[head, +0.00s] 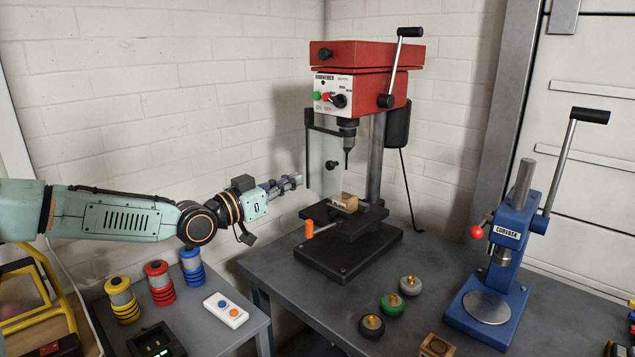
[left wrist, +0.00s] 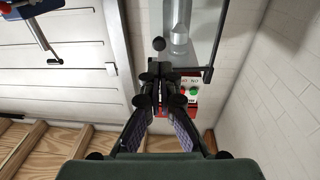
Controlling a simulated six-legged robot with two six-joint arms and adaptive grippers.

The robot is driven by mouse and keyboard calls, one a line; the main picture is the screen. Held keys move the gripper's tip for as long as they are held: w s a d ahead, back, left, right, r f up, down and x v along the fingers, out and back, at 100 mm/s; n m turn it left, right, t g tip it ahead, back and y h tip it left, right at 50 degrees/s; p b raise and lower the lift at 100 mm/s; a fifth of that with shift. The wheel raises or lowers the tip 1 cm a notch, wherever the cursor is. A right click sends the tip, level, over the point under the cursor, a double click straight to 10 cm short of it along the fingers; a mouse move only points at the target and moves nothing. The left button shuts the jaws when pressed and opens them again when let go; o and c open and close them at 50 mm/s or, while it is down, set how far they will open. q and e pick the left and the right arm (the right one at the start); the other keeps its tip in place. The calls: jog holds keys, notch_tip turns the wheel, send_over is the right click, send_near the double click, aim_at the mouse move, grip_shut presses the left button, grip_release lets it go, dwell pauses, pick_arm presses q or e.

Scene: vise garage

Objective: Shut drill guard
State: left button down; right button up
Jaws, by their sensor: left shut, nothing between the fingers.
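The red drill press (head: 365,75) stands on the grey bench. Its clear drill guard (head: 322,150) hangs from a black bar on the left side of the drill chuck (head: 348,130), with a round black knob (head: 332,164) on it. The chuck and bit show uncovered to the right of the panel. My left gripper (head: 298,180) is shut and empty, close to the guard's left edge; I cannot tell whether they touch. In the left wrist view the shut fingertips (left wrist: 160,78) lie below the black knob (left wrist: 158,43) in the picture. My right gripper is out of view.
A wooden block (head: 345,203) sits on the drill table. An orange-handled lever (head: 309,229) sticks out at its left. A blue arbor press (head: 498,255) stands to the right. Several round knobs lie on the bench front. A side table (head: 245,338) holds ringed cylinders and a remote.

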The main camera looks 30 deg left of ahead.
aim_at(331, 168)
pick_arm(q)
jog(key=b+x, duration=0.1)
jog(key=x, duration=0.2)
jog(key=b+x, duration=0.2)
jog(key=x, duration=0.1)
jog(key=shift+f, duration=0.2)
jog(key=shift+b+x, duration=0.3)
jog(key=shift+x, duration=0.6)
jog(key=shift+r, duration=0.15)
jog(key=shift+w+d, duration=0.1)
jog(key=shift+w+d+b, duration=0.45)
jog(key=shift+w+d, duration=0.15)
jog(key=shift+w, duration=0.05)
